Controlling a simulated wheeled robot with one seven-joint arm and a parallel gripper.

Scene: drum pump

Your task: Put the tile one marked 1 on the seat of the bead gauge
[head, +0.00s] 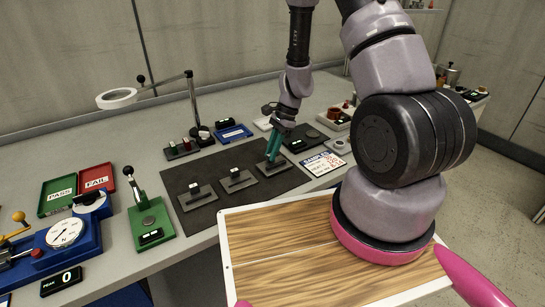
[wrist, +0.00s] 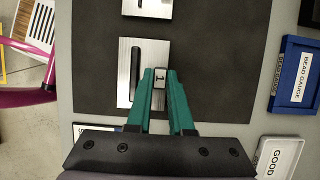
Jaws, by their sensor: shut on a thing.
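My gripper (head: 272,157) reaches down over the rightmost of several metal plates on a dark mat. I cannot make out the gauge's seat.
Two more metal plates (head: 197,197) (head: 238,181) stand left on the mat (head: 215,217). A white GOOD tray (wrist: 281,157) lies near the blue tray. A magnifier lamp (head: 117,98) stands behind. A green press (head: 150,220) and PASS and FAIL trays (head: 97,177) are at left.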

